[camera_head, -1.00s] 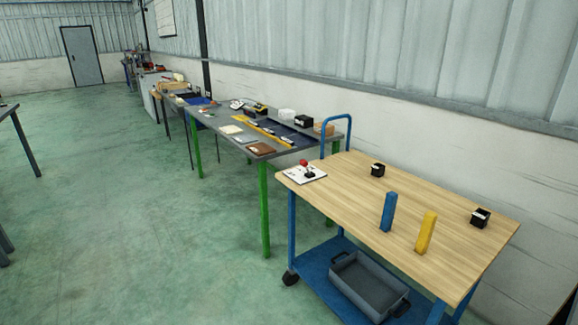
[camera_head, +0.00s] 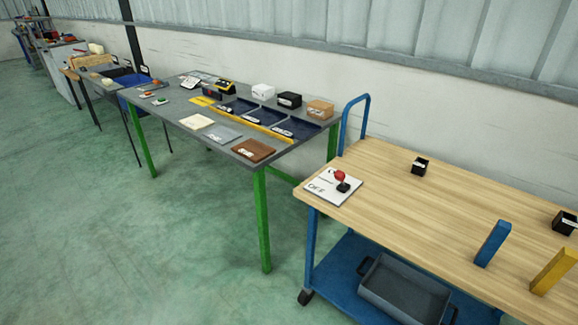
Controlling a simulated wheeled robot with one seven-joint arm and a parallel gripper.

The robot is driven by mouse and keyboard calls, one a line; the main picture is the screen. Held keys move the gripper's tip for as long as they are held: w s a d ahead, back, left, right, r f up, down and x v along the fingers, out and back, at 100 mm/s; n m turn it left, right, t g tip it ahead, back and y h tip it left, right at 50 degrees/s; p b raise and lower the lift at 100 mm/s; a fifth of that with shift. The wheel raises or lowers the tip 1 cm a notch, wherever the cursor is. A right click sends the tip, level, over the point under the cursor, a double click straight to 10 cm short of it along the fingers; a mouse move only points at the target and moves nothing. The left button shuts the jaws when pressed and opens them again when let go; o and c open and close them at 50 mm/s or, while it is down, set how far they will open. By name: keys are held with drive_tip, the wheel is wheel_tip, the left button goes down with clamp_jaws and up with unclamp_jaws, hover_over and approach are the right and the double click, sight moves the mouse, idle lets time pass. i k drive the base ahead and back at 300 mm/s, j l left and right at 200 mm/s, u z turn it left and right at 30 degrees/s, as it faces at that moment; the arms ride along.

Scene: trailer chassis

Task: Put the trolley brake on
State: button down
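The trolley (camera_head: 440,207) stands at the right, with a wooden top, blue frame, lower blue shelf and a blue push handle (camera_head: 355,112) at its far left end. A white plate (camera_head: 322,192) lies on the top's left corner and bears the text OFF. A lever with a red knob (camera_head: 339,176) and a black base stands on this plate, toward its right side. I take this to be the brake control. A black caster (camera_head: 305,297) shows under the near left leg. My gripper is not in view.
On the trolley top stand a blue block (camera_head: 492,244), a yellow block (camera_head: 554,270) and black boxes (camera_head: 420,167). A grey tray (camera_head: 404,290) lies on the lower shelf. A green-legged grey table (camera_head: 180,100) stands beyond the trolley. The floor at left is clear.

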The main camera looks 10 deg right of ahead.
sight(338, 175)
drive_tip(key=i+j+u, duration=0.1)
drive_tip(key=i+j, duration=0.65)
drive_tip(key=i, duration=0.15)
